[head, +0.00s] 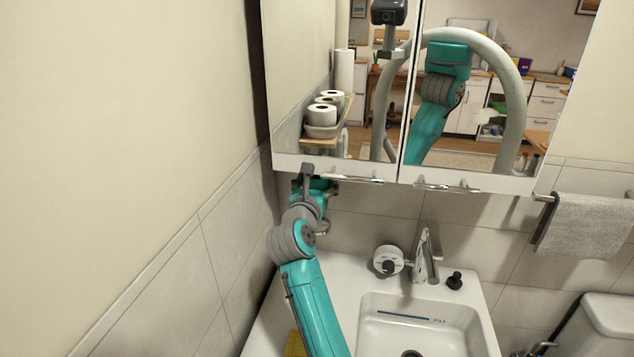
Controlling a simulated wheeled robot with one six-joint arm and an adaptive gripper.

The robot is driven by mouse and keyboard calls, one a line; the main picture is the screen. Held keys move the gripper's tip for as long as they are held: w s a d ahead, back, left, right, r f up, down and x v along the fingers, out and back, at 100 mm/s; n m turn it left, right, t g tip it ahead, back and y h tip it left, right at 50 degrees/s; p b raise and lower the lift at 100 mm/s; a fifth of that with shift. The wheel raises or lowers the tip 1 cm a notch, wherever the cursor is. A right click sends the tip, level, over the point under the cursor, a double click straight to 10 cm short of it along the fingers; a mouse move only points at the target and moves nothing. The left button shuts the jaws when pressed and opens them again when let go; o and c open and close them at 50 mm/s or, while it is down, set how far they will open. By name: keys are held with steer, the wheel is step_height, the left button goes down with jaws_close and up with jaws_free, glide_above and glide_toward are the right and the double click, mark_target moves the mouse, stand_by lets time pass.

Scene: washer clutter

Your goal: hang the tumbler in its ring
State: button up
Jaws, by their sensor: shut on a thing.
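My arm reaches up over the left end of the washstand to the tiled wall, just under the mirror cabinet. My gripper (326,188) is at the arm's far end, close below the cabinet's lower edge, and is mostly hidden by my own wrist. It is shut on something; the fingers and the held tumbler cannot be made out. A small grey rounded piece (322,228) shows just below the wrist, near the wall. I cannot tell whether it is the ring or part of the tumbler.
The mirror cabinet (345,171) overhangs the wrist, and the side wall is close on the left. A white sink (470,335) has a chrome faucet (427,257), a round white item (388,260) and a small black item (454,281). A yellow item (294,345) lies beside my arm. A towel (588,225) hangs right.

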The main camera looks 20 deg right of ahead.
steer(key=shift+f, duration=2.5)
steer(key=shift+f, duration=0.1)
steer(key=shift+f, duration=0.85)
steer(key=shift+f, duration=0.25)
steer(key=shift+f, duration=0.8)
steer(key=shift+f, duration=0.15)
steer(key=shift+f, duration=0.85)
steer(key=shift+f, duration=0.35)
steer(key=o, duration=1.1)
